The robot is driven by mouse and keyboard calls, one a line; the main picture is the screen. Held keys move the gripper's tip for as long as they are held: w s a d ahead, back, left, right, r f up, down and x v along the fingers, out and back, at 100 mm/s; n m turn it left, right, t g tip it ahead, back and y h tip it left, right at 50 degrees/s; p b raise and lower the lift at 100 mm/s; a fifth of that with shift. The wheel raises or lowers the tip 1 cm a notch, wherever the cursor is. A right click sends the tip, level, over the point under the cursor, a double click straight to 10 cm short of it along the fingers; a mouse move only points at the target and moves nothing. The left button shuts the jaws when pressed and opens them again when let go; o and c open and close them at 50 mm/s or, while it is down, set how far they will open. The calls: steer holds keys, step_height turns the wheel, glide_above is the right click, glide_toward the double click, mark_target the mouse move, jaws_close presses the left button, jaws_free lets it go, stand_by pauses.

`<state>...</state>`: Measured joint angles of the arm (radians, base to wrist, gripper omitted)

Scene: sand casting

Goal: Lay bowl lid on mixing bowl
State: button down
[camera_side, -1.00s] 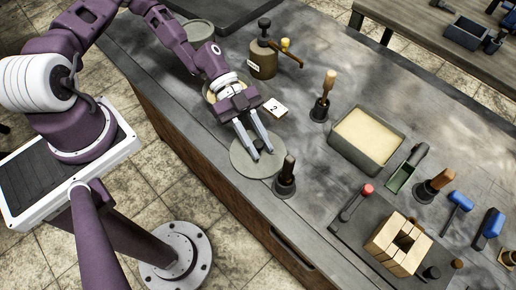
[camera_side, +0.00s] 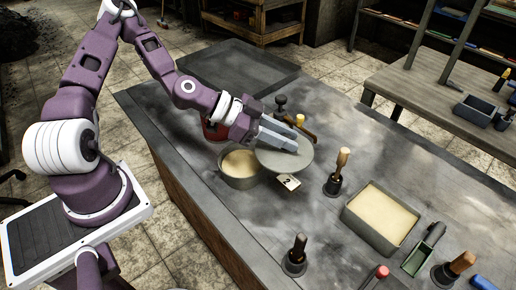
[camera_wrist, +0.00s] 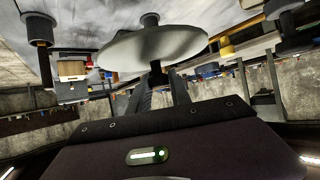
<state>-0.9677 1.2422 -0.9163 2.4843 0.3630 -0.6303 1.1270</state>
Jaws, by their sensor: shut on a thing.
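The bowl lid (camera_side: 284,163) is a flat grey disc. My gripper (camera_side: 288,143) is shut on it, apparently by its small dark knob, and holds it up beside the mixing bowl. The mixing bowl (camera_side: 240,182) is grey with pale sandy stuff inside and stands on the bench, its top uncovered in the visible part. The lid is to the right of the bowl in the side view, its left edge overlapping the bowl's right rim; the height gap is hard to tell. In the wrist view the lid (camera_wrist: 155,45) fills the upper middle beyond my fingers.
A jug with a brown handle (camera_side: 299,130) is mostly hidden behind my gripper. A wooden-handled rammer (camera_side: 340,166), a dark-handled tool (camera_side: 296,256) and a sand-filled box (camera_side: 382,218) stand to the right.

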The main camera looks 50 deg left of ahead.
steer(key=w+a+r+n+t+y, duration=0.2)
steer(key=w+a+r+n+y, duration=0.25)
steer(key=r, duration=0.25)
steer(key=w+a+r+n+t+y, duration=0.2)
steer(key=w+a+r+n+y, duration=0.2)
steer(key=a+r, duration=0.25)
steer(key=s+f+m+g+h, duration=0.1)
steer(key=s+m+h, duration=0.2)
steer(key=s, duration=0.4)
steer(key=shift+d+f, duration=0.15)
steer(key=shift+f, duration=0.1)
